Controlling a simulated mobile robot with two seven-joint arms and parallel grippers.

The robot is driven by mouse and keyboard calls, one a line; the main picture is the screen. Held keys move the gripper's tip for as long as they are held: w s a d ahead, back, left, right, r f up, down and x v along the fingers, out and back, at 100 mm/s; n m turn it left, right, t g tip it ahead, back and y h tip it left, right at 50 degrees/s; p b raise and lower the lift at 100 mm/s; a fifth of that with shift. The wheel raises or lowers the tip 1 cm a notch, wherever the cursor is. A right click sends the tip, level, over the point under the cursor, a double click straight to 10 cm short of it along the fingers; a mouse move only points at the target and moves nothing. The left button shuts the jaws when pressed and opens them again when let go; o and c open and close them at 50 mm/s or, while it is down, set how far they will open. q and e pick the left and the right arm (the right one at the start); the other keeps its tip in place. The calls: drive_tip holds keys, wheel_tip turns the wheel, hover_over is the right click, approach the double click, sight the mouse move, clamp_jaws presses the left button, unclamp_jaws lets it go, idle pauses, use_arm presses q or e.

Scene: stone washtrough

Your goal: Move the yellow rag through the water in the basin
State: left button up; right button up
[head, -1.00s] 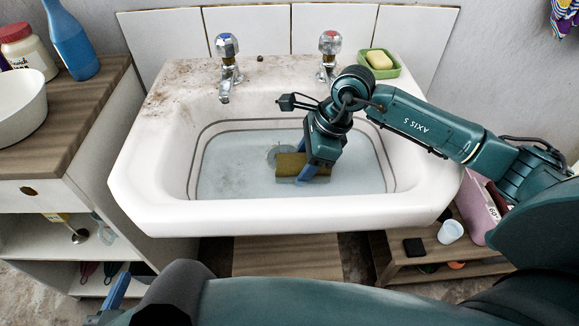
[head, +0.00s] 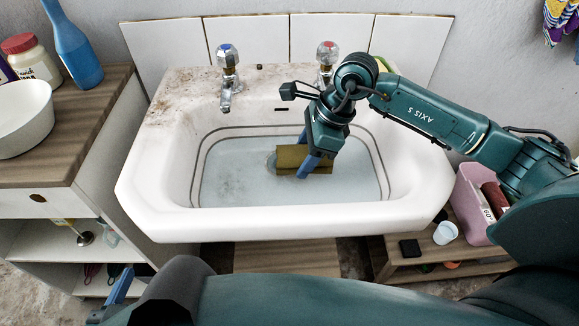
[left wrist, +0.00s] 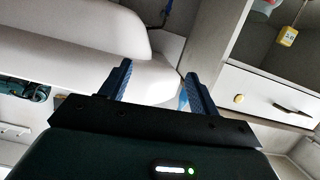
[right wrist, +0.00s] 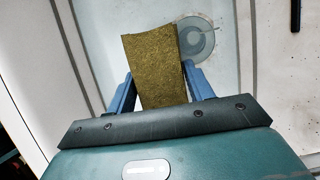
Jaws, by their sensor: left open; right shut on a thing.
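The yellow rag (head: 290,157) is a folded, dull mustard piece in the water of the white basin (head: 160,200). My right gripper (head: 310,166) reaches down into the basin and is shut on the rag. In the right wrist view the rag (right wrist: 155,65) stands out between the two blue fingers, near the round drain (right wrist: 197,40). My left gripper (head: 118,290) is at the lower left of the head view, outside the basin and empty. In the left wrist view its fingers (left wrist: 155,92) are apart.
Two taps, blue-topped (head: 228,65) and red-topped (head: 326,60), stand at the basin's back. A wooden counter (head: 85,110) on the left holds a white bowl (head: 22,118) and a blue bottle (head: 72,45). A low shelf (head: 430,252) at lower right holds a cup (head: 445,233) and pink box (head: 475,205).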

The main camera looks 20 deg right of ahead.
wheel_tip(320, 180, up, 2)
drive_tip(key=shift+r+p, duration=0.1)
drive_tip(key=shift+p, duration=0.35)
wheel_tip(320, 180, up, 3)
drive_tip(key=shift+r+p, duration=0.2)
drive_tip(key=shift+p, duration=0.85)
wheel_tip(320, 180, up, 2)
drive_tip(key=shift+r+p, duration=0.2)
drive_tip(key=shift+p, duration=0.5)
drive_tip(key=shift+r, duration=0.25)
use_arm(q)
drive_tip(key=shift+w+d+r+n+g, duration=0.1)
drive_tip(key=shift+w+d+n+g, duration=0.25)
drive_tip(key=shift+d+g, duration=0.3)
drive_tip(key=shift+a, duration=0.1)
